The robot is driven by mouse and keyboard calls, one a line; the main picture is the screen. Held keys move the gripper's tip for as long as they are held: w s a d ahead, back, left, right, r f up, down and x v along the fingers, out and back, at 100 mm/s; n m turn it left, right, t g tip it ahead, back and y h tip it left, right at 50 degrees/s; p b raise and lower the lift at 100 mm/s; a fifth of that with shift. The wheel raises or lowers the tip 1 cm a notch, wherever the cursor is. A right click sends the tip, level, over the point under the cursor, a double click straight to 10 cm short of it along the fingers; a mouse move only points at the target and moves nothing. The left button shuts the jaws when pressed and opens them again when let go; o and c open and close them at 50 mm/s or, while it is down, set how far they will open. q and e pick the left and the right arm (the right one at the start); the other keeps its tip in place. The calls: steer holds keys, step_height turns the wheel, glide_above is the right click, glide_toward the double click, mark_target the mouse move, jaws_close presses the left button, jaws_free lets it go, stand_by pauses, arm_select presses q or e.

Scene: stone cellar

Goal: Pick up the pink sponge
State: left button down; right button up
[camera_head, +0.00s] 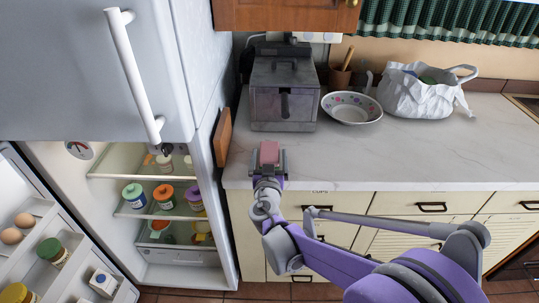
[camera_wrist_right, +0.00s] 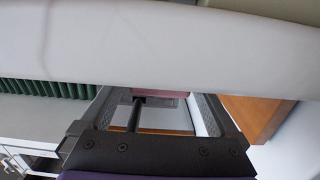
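The pink sponge (camera_head: 269,152) is near the front left edge of the marble counter, in front of the metal bread box. My right gripper (camera_head: 269,163) points away from me over that edge, with one finger on each side of the sponge. In the right wrist view only a thin pink strip of the sponge (camera_wrist_right: 161,94) shows between the spread fingers (camera_wrist_right: 160,97). The fingers look open, with at most narrow gaps to the sponge; contact is hard to tell. Whether the sponge rests on the counter is hidden. My left gripper is in neither view.
A wooden board (camera_head: 223,137) stands left of the counter. The open fridge (camera_head: 150,188) holds several jars.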

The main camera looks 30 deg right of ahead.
steer(key=c, duration=1.2)
steer(key=shift+c, duration=0.2)
